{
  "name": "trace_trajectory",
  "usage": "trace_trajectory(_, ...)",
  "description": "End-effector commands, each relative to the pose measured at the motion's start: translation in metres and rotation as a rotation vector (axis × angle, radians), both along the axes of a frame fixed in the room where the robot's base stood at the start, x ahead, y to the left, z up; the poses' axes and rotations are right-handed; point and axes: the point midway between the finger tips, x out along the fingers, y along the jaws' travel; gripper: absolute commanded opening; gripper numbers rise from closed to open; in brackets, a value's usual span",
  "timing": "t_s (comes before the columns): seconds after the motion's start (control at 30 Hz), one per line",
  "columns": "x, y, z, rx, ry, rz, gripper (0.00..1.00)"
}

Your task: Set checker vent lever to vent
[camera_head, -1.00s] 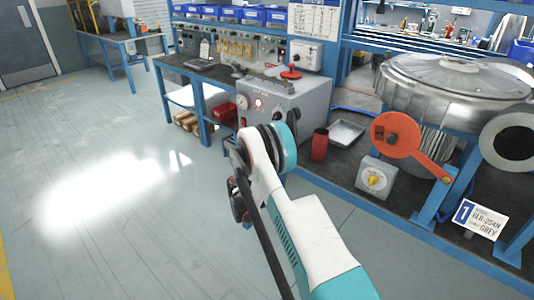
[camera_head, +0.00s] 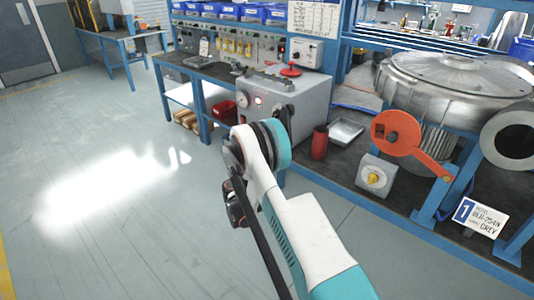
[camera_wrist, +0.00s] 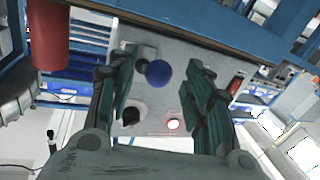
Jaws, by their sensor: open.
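The checker is a grey box (camera_head: 303,100) on the bench. I take the blue ball for the vent lever's end; the lever's setting is not readable. My gripper (camera_wrist: 160,68) is open, its green-lined fingers to either side of the ball in the picture. Contact is not visible. In the head view my arm hides the fingers.
A red cylinder (camera_head: 320,142) and a metal tray (camera_head: 346,132) stand right of the checker. Further right are a yellow-knobbed box (camera_head: 374,176), an orange lever (camera_head: 397,134) and a large metal blower (camera_head: 455,85). The floor (camera_head: 100,200) at left is clear.

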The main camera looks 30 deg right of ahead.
Motion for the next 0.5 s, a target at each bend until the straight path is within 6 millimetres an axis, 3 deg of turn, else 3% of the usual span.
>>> trace_trajectory(0.2, -0.026, 0.040, 0.000, 0.000, 0.000, 0.002, 0.46)
trace_trajectory(0.5, -0.049, 0.070, 0.000, 0.001, 0.001, 0.000, 0.46)
